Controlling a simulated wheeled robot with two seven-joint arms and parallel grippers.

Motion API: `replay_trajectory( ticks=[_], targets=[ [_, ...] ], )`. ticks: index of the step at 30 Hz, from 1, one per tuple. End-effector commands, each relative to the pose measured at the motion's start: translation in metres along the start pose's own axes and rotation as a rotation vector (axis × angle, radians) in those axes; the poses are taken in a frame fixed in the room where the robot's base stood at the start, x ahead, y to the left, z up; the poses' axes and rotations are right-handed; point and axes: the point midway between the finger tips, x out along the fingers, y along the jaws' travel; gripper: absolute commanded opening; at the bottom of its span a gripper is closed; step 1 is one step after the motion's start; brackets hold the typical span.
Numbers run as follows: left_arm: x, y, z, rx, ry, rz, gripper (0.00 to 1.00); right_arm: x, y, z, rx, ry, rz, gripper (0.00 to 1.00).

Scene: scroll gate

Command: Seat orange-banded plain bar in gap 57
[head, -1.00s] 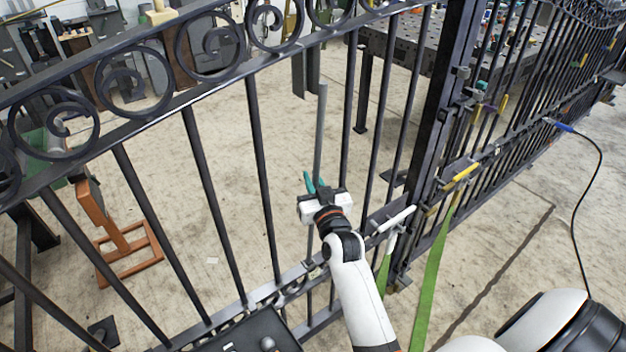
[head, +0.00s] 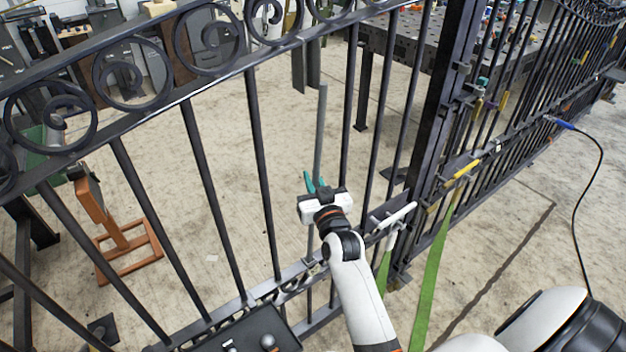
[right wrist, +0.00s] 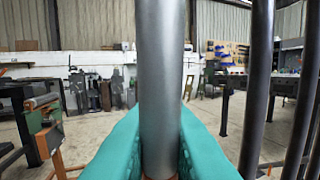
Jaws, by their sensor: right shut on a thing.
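A plain grey bar (head: 320,130) stands nearly upright in my right gripper (head: 317,186), whose teal fingers are shut on it. In the right wrist view the bar (right wrist: 161,80) rises between the teal fingers (right wrist: 160,150). A thin orange-brown sliver shows at its foot there, perhaps the band. In the head view the bar's top end appears below the gate's top rail (head: 215,83). The bar lies in the wide space between two dark gate bars (head: 262,170) (head: 347,110). Its lower end is partly hidden by my gripper and arm. My left gripper is not in view.
The gate's bottom rail (head: 245,302) runs below my right arm. A dark tray (head: 250,335) is at the bottom. A white handle (head: 398,215) and green strap (head: 433,265) hang right of my arm. An orange stand (head: 120,235) is beyond the gate.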

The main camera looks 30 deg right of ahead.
Motion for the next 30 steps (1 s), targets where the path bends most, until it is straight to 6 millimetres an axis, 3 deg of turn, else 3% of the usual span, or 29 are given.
replay_trajectory(
  ticks=[30],
  targets=[
    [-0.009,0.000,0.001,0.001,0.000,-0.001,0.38,0.013,0.004,0.001,-0.006,0.022,0.000,0.00]
  ],
)
